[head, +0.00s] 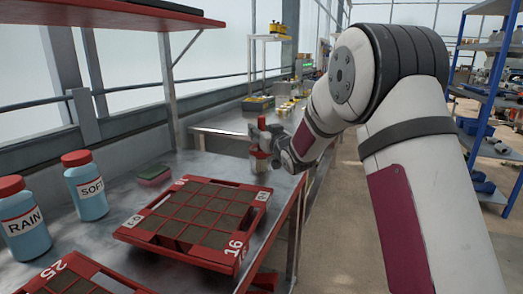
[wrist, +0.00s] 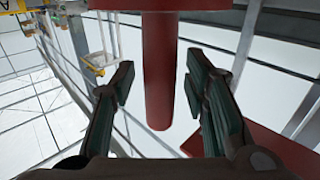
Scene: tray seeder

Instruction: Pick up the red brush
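The red brush shows in the wrist view as a round red handle (wrist: 158,75) with a wider red part (wrist: 160,4) at the top edge. My gripper (wrist: 160,90) is open, with one dark finger on each side of the handle. Gaps show between the handle and both fingers. In the head view, the red brush (head: 262,124) is a small upright red shape near the bench's right edge. My gripper (head: 276,152) is beside it, partly hidden by my arm.
A red seed tray (head: 133,233) lies nearer on the metal bench (head: 190,168), with part of another tray (head: 45,268) in front. Bottles marked RAIN (head: 25,230) and SOFT (head: 88,200) stand left. A pink and green sponge (head: 154,175) lies behind.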

